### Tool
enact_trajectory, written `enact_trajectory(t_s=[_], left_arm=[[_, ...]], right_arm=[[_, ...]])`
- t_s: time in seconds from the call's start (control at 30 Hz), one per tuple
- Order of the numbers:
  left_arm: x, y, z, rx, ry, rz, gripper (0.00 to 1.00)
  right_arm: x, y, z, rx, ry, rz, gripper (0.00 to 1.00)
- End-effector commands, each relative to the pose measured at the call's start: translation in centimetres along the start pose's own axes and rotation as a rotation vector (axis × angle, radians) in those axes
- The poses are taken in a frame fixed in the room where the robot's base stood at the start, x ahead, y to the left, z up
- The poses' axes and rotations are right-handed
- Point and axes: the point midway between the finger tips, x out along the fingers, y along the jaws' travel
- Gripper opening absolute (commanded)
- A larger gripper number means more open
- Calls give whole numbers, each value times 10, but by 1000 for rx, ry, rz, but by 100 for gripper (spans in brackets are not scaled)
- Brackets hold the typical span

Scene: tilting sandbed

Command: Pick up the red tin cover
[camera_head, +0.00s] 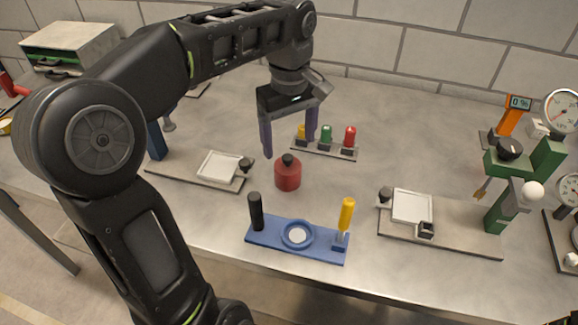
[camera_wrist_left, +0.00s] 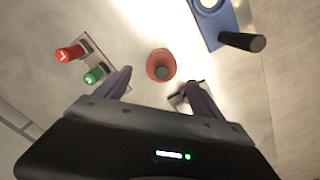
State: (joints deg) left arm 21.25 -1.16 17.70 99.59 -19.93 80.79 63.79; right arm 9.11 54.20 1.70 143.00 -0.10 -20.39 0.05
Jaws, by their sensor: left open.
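The red tin cover (camera_head: 287,175) is a small red cylinder with a black knob on top. It stands upright on the metal table, behind the blue base. In the left wrist view the red tin cover (camera_wrist_left: 161,65) shows from above, just beyond the fingertips and between their lines. My left gripper (camera_head: 289,148) points down above and behind it, apart from it. Its fingers are spread and empty, and they also show in the left wrist view (camera_wrist_left: 160,82). My right gripper is not in view.
A blue base (camera_head: 270,238) with a ring, a black handle and a yellow handle stands in front. A block with yellow, green and red knobs (camera_head: 326,151) is behind. Boards with white plates stand left (camera_head: 190,172) and right (camera_head: 455,230). A green stand (camera_head: 497,215) is far right.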

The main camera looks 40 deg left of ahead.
Motion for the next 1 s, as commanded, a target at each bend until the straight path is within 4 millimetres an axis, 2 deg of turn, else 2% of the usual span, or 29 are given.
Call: enact_trajectory(t_s=[0.13,0.33,0.73,1.0], left_arm=[[5,0,0,0,-1,-2,78],[24,-1,0,0,-1,-1,78],[31,-1,0,0,-1,-2,78],[68,-5,-1,0,-2,-4,78]], right_arm=[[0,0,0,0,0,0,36],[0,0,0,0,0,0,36],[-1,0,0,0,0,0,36],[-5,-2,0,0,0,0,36]])
